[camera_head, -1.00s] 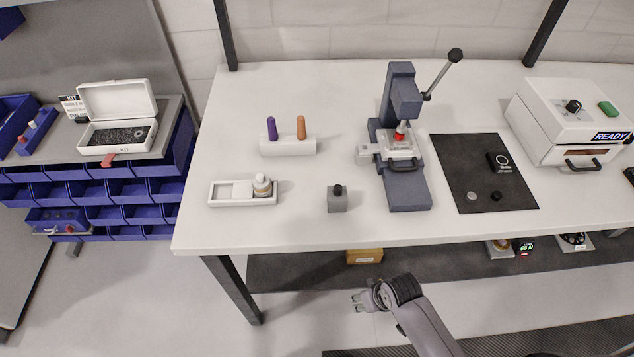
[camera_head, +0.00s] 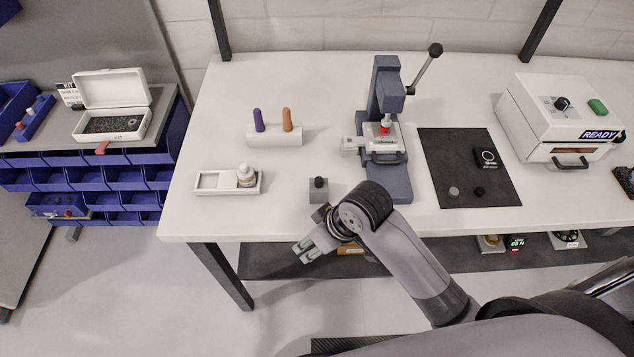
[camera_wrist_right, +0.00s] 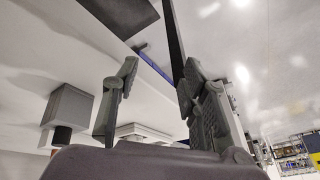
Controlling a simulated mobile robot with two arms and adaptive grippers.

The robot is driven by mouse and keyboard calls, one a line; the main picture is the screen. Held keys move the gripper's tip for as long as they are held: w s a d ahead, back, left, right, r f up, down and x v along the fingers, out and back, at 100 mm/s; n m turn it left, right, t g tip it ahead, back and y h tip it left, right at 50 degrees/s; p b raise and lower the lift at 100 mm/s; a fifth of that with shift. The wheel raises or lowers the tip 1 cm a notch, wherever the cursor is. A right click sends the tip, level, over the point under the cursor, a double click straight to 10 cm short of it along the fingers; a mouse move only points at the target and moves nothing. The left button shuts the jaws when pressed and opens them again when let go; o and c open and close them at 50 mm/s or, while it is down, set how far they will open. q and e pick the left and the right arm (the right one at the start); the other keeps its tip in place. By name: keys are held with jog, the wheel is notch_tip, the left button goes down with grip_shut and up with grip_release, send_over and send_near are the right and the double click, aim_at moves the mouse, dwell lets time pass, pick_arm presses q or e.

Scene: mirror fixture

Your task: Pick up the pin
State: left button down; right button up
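What I take to be the pin (camera_head: 318,182) is a short black knob standing upright on a small grey block (camera_head: 318,195) near the table's front edge. In the right wrist view the grey block (camera_wrist_right: 70,106) and the dark pin (camera_wrist_right: 62,135) appear upside down at the left, outside the fingers. My right gripper (camera_head: 305,249) is just off the front edge, left of and nearer than the block. Its two fingers are apart with nothing between them in the right wrist view (camera_wrist_right: 158,95). My left gripper is not in view.
A grey-blue lever press (camera_head: 388,185) stands right of the block. A white tray with a small bottle (camera_head: 208,181) lies to its left, and a white holder (camera_head: 275,137) with purple and orange handles is behind. A dark mat (camera_head: 445,150) lies right of the press.

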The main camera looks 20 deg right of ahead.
jog(key=w+a+r+n+g, duration=0.2)
jog(key=w+r+n, duration=0.1)
jog(key=w+r, duration=0.45)
jog(key=w+d+r+n+g+h, duration=0.1)
jog(key=w+d+r+h, duration=0.15)
jog(key=r, duration=0.45)
jog(key=w+d+r+h, duration=0.1)
jog(key=w+d+r, duration=0.25)
jog(key=r, duration=0.45)
jog(key=p, duration=0.3)
send_over(319, 179)
notch_tip(319, 179, down, 12)
jog(key=shift+f, duration=0.1)
notch_tip(319, 179, down, 5)
jog(key=shift+r+p, duration=0.1)
jog(key=shift+p, duration=0.85)
jog(key=shift+f, duration=0.3)
jog(key=shift+c, duration=0.5)
